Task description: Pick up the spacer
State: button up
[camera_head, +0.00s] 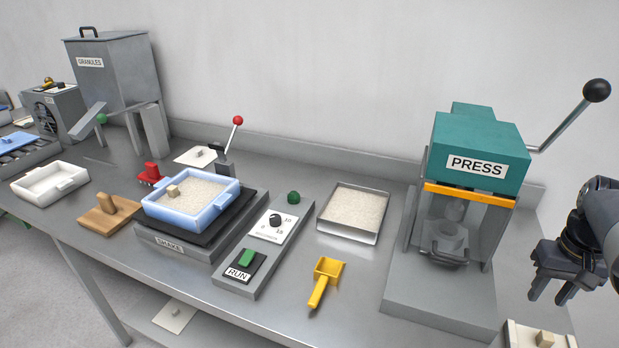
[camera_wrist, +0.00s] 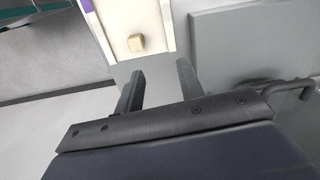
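A small tan block (camera_head: 545,340), likely the spacer, sits in a pale shallow tray (camera_head: 515,338) at the bottom right of the head view, cut off by the frame edge. In the wrist view the block (camera_wrist: 135,43) sits in the tray's end (camera_wrist: 163,22), ahead of my fingertips and a little left of their middle. A similar small block (camera_head: 172,191) rests on the granules in the blue tray. My gripper (camera_head: 547,296) is open and empty, above and short of the pale tray. Its two fingers also show apart in the wrist view (camera_wrist: 160,72).
The press (camera_head: 477,165) stands left of my gripper, its grey base (camera_head: 430,310) reaching near the tray. A bent grey handle (camera_wrist: 290,87) shows at right in the wrist view. A granule tray (camera_head: 350,235) and yellow scoop (camera_head: 325,280) lie farther left.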

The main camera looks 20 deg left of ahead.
aim_at(172, 191)
jog(key=u, duration=1.8)
jog(key=z, duration=2.55)
jog(key=u, duration=2.1)
jog(key=i+j+u, duration=0.3)
jog(key=i+j+z, duration=0.15)
jog(key=i+j, duration=0.15)
jog(key=i+j+z, duration=0.15)
jog(key=i+j, duration=0.15)
jog(key=j, duration=0.15)
jog(key=i+j+z, duration=0.15)
jog(key=i+j, duration=0.15)
jog(key=i+j+z, duration=0.1)
jog(key=i+j, duration=0.15)
jog(key=j, duration=0.3)
